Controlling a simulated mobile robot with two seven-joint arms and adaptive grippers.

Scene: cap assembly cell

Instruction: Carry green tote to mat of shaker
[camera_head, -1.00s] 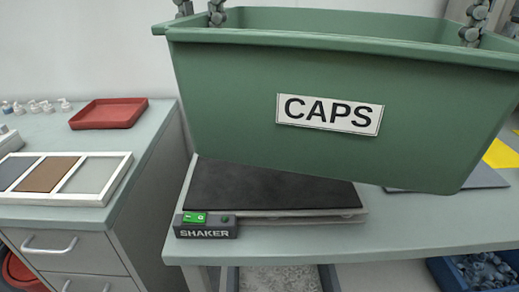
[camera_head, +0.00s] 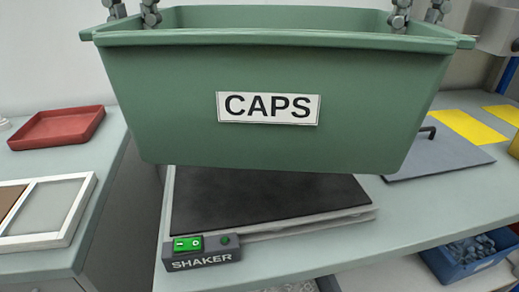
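The green tote (camera_head: 180,110) with a CAPS label (camera_head: 268,108) hangs in the air, large and close, roughly level. It hides the rear of the shaker's dark mat (camera_head: 250,198), which shows below and behind it. The shaker's control box (camera_head: 202,251) has a green switch. My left gripper (camera_head: 132,12) is at the tote's left rim and my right gripper (camera_head: 418,14) is at its right rim. Fingers show on both sides of the rim at each end, apparently shut on it. The tote's inside is mostly hidden.
A red tray (camera_head: 58,127) and a white divided frame (camera_head: 45,208) sit on the left counter. A grey plate with a black handle (camera_head: 440,154) and yellow patches (camera_head: 468,127) lie right of the shaker. A blue bin (camera_head: 468,258) stands lower right.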

